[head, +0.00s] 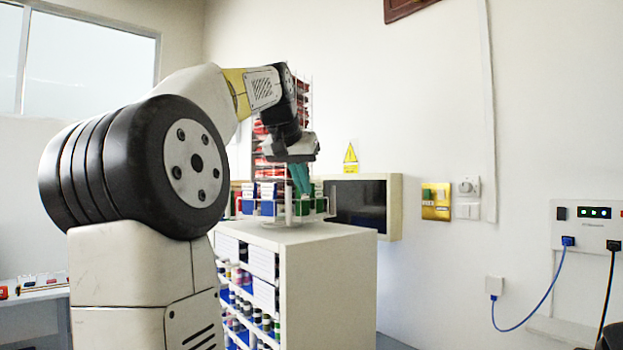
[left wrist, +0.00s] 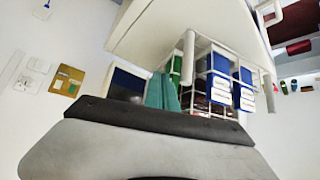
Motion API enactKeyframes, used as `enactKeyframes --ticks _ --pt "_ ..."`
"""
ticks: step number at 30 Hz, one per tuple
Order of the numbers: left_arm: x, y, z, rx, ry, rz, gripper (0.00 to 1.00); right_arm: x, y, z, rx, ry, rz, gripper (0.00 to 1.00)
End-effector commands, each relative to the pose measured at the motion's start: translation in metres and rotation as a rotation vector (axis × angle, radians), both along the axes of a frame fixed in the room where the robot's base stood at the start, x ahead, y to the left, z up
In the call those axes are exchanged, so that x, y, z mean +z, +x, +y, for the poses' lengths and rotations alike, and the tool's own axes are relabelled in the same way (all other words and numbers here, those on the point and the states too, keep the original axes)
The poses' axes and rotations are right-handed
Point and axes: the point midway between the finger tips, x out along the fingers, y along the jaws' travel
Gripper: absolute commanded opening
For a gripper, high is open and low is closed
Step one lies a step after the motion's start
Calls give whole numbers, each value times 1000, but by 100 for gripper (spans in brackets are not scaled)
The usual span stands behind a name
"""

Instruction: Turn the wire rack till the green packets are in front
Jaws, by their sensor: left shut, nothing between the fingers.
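The wire rack (head: 290,213) stands on top of a white cabinet. Red packets (head: 301,97) fill its upper part, partly hidden by my left arm. Its low tier shows blue packets (head: 267,207) at the left and green packets (head: 303,208) at the right. In the left wrist view the rack shows tilted, with blue packets (left wrist: 221,72) and a sliver of a green packet (left wrist: 176,68). My left gripper (head: 302,188) has teal fingers, shut and empty, pointing down at the rack's low tier beside the green packets. I cannot tell whether they touch the rack. My right gripper is out of view.
The white cabinet (head: 325,285) has open shelves with small coloured items on its left side. A dark-fronted box (head: 362,205) is on the wall just right of the rack. A yellow switch plate (head: 436,201) and sockets are farther right.

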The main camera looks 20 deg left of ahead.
Motion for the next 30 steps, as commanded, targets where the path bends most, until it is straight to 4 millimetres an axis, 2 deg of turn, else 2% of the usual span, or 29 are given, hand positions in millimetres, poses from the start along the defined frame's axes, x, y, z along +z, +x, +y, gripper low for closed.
enactKeyframes --ticks 14,23,30 --pt "0 -1 1 0 0 0 0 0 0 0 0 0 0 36" --pt "0 -13 16 3 0 0 0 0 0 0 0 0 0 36" --pt "0 -15 17 0 0 0 0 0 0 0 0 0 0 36"
